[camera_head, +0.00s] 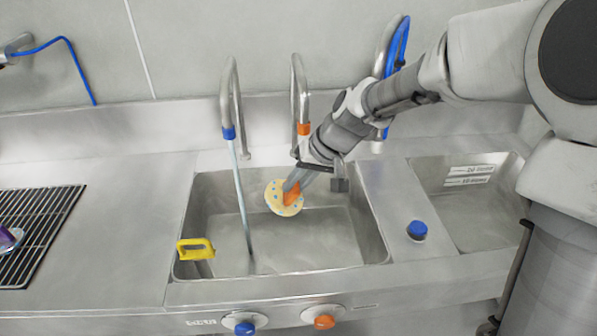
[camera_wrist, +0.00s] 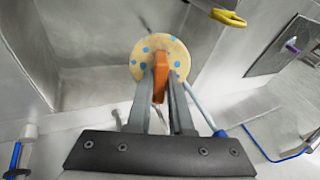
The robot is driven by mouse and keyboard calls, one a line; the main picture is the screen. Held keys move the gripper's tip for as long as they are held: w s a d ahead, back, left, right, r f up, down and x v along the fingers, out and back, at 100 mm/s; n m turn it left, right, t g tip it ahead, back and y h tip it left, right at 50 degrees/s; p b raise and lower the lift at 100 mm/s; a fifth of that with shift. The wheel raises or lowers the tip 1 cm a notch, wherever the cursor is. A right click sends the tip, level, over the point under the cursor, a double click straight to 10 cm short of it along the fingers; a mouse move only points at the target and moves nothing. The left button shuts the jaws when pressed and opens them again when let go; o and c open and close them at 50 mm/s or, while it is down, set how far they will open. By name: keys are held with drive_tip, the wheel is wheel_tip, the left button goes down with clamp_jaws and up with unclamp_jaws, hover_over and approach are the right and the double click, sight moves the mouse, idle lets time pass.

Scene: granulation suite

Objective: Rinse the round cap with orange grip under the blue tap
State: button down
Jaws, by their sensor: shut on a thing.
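The round cap (camera_head: 284,207) is pale yellow with blue spots and has an orange grip (camera_head: 291,192). My gripper (camera_head: 297,183) is shut on the orange grip and holds the cap tilted above the basin. The wrist view shows the cap (camera_wrist: 148,50) beyond the finger ends, with the orange grip (camera_wrist: 160,77) between them. The blue tap (camera_head: 229,133) is left of the cap, and a thin water stream (camera_head: 240,195) runs from it into the sink. In the head view the cap is right of the stream, with a gap between them.
An orange-ringed tap (camera_head: 303,128) stands close to my arm. A blue knob (camera_head: 245,328) and an orange knob (camera_head: 323,320) are on the front. A second basin (camera_head: 470,215) is right; a black rack (camera_head: 40,225) is left.

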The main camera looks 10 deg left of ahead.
drive_tip(key=shift+w+a, duration=0.15)
drive_tip(key=shift+w, duration=0.05)
drive_tip(key=w+a+f+p, duration=0.1)
drive_tip(key=w+a, duration=0.1)
drive_tip(key=a, duration=0.4)
drive_tip(key=w+a+f, duration=0.1)
drive_tip(key=w+a, duration=0.1)
drive_tip(key=a, duration=0.5)
drive_tip(key=shift+f+p, duration=0.35)
drive_tip(key=shift+p, duration=0.05)
drive_tip(key=shift+w, duration=0.3)
drive_tip(key=shift+w+d, duration=0.2)
drive_tip(key=shift+w, duration=0.2)
drive_tip(key=shift+s, duration=0.15)
idle(0.3)
drive_tip(key=shift+s+a, duration=0.25)
drive_tip(key=shift+s, duration=0.2)
drive_tip(key=shift+w+d, duration=0.1)
drive_tip(key=shift+w, duration=0.05)
drive_tip(key=shift+w+d, duration=0.15)
drive_tip(key=shift+w, duration=0.3)
drive_tip(key=shift+d, duration=0.1)
